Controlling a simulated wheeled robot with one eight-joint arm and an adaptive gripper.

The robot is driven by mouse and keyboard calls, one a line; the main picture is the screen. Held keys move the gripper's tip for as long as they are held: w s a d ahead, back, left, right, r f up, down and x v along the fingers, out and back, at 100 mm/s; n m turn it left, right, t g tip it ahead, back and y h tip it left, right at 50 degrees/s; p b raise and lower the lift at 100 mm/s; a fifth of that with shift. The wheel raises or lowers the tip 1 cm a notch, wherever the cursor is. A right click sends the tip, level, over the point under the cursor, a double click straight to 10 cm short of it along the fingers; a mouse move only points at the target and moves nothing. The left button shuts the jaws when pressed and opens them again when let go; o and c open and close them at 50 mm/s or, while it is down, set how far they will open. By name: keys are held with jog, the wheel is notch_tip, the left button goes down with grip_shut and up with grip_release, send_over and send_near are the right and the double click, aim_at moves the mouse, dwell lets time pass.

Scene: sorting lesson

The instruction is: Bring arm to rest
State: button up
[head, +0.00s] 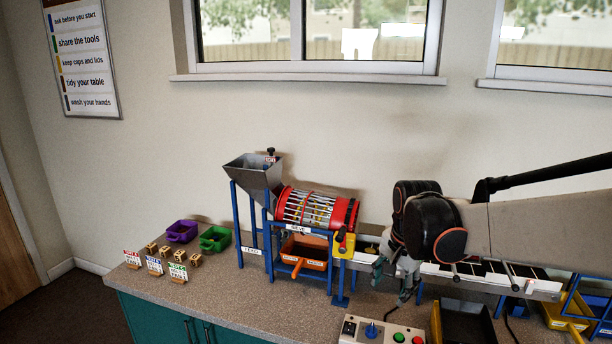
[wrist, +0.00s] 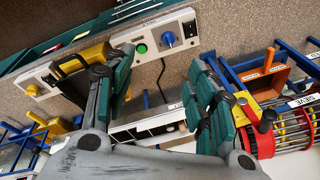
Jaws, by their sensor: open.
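My gripper (head: 393,283) hangs at the end of my arm, above the bench just right of the sieve machine. In the wrist view its two green-padded fingers (wrist: 162,78) stand wide apart with nothing between them. Below the gap show the bench top, a black cable and part of the conveyor. My arm reaches in from the right of the head view and hides part of the conveyor. The fingertips are small and partly dark in the head view.
The red drum sieve (head: 315,208) with its grey hopper (head: 252,172) stands left of my gripper. A control box (head: 378,333) lies in front. An orange bin (head: 304,252), purple scoop (head: 181,231), green scoop (head: 215,238) and small signs occupy the bench. A window is behind.

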jog(key=s+r+n+t, duration=0.1)
jog(key=s+n, duration=0.4)
jog(key=s, duration=0.6)
jog(key=s+r+n+t, duration=0.1)
jog(key=s+n+t, duration=0.2)
jog(key=s, duration=0.8)
jog(key=shift+s+r+n+t, duration=0.3)
jog(key=shift+s+r+n, duration=0.05)
jog(key=shift+n, duration=0.55)
